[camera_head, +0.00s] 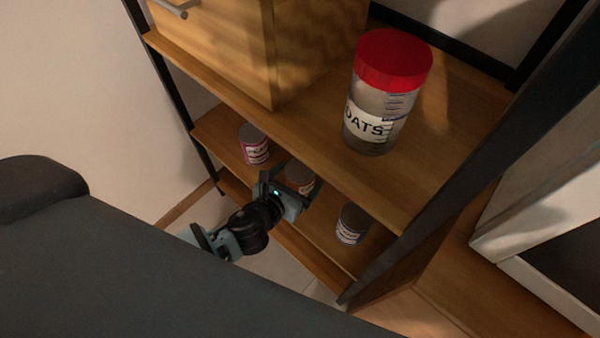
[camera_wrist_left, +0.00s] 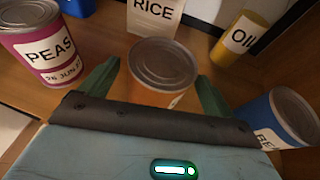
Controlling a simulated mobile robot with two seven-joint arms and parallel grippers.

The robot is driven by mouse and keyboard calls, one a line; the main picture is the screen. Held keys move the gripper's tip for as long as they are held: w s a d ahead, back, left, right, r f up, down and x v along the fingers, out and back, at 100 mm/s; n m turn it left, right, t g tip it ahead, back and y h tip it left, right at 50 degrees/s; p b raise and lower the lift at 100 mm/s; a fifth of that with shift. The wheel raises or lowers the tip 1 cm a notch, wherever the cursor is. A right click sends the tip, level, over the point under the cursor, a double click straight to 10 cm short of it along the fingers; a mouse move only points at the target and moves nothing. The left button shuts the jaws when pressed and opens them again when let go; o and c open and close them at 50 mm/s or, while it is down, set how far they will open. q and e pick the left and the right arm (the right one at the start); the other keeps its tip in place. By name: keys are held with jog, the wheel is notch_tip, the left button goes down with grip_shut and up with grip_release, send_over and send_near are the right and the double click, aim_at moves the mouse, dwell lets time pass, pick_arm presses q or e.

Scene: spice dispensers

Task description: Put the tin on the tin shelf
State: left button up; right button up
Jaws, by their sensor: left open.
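My left gripper (camera_head: 287,187) reaches into the lower shelf (camera_head: 225,133) from the front. In the left wrist view its open fingers (camera_wrist_left: 157,88) stand either side of an orange tin (camera_wrist_left: 162,62) with a grey lid. Whether they touch it cannot be told. That tin is partly hidden behind the gripper in the head view (camera_head: 300,174). A pink PEAS tin (camera_head: 255,146) stands to its left, also in the left wrist view (camera_wrist_left: 45,52). Another tin (camera_head: 350,224) stands to its right; the left wrist view shows a blue tin (camera_wrist_left: 283,120) there. My right gripper is out of view.
A large OATS jar (camera_head: 378,95) with a red lid and a wooden cabinet (camera_head: 225,40) stand on the board above. A white RICE package (camera_wrist_left: 155,14) and a yellow OIL container (camera_wrist_left: 240,38) stand behind the tins. A dark post (camera_head: 440,205) bounds the shelf at right.

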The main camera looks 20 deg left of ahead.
pick_arm(q)
jog(key=p+v, duration=0.1)
jog(key=v, duration=0.9)
jog(key=shift+p, duration=0.3)
dwell(0.6)
